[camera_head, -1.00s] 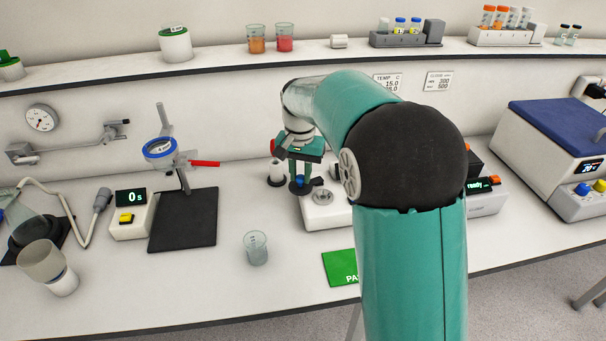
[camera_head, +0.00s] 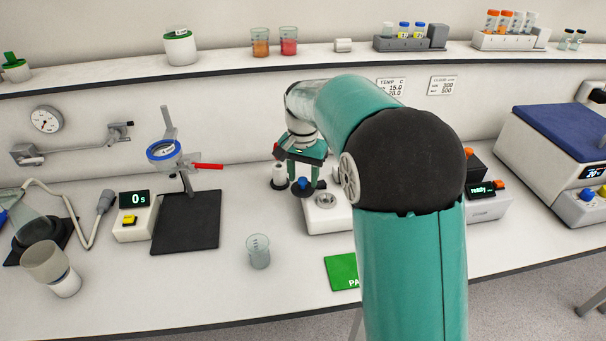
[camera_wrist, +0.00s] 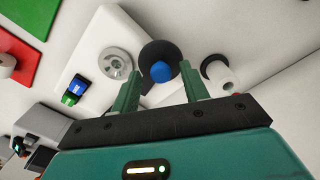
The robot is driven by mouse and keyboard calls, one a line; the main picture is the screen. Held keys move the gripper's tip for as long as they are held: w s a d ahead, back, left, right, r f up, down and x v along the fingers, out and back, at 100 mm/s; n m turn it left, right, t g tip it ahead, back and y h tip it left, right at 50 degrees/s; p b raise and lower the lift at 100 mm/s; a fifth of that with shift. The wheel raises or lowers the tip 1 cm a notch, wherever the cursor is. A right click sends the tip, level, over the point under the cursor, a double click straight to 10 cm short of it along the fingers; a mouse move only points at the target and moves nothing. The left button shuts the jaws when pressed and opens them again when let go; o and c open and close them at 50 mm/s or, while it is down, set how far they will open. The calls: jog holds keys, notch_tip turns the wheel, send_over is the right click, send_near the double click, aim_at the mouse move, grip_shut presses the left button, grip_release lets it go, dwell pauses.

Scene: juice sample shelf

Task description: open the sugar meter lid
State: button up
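The sugar meter is a low white box (camera_head: 322,222) on the bench, partly hidden by my arm in the head view. In the wrist view its white body (camera_wrist: 118,35) shows a bare round metal well (camera_wrist: 115,63). A dark round lid with a blue knob (camera_wrist: 160,70) lies beside the well, off it, at the body's edge; the knob also shows in the head view (camera_head: 303,183). My gripper (camera_wrist: 160,86) is open, its two green fingers apart. The knob appears between and beyond the fingertips, and nothing is held.
A white cylinder in a dark holder (camera_head: 279,175) stands close left of the lid. A small glass beaker (camera_head: 258,251) and a green pad (camera_head: 341,271) are in front. A black stand base (camera_head: 186,220) is further left. Bench around the beaker is clear.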

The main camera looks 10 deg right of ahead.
aim_at(303, 179)
jog(key=shift+r, duration=0.1)
notch_tip(303, 179, up, 14)
dwell(0.5)
jog(key=shift+f, duration=0.2)
jog(key=s+d+r+n+t, duration=0.1)
jog(key=s+d+n+t, duration=0.1)
jog(key=s, duration=0.6)
jog(key=s+d+r+n+t, duration=0.1)
jog(key=s+d, duration=0.1)
jog(key=s, duration=0.7)
jog(key=s+f+n+t, duration=0.2)
jog(key=s+f, duration=0.5)
jog(key=s, duration=0.6)
jog(key=shift+d+f+n+t, duration=0.2)
jog(key=shift+d+n+t, duration=0.1)
jog(key=shift+d+n, duration=0.25)
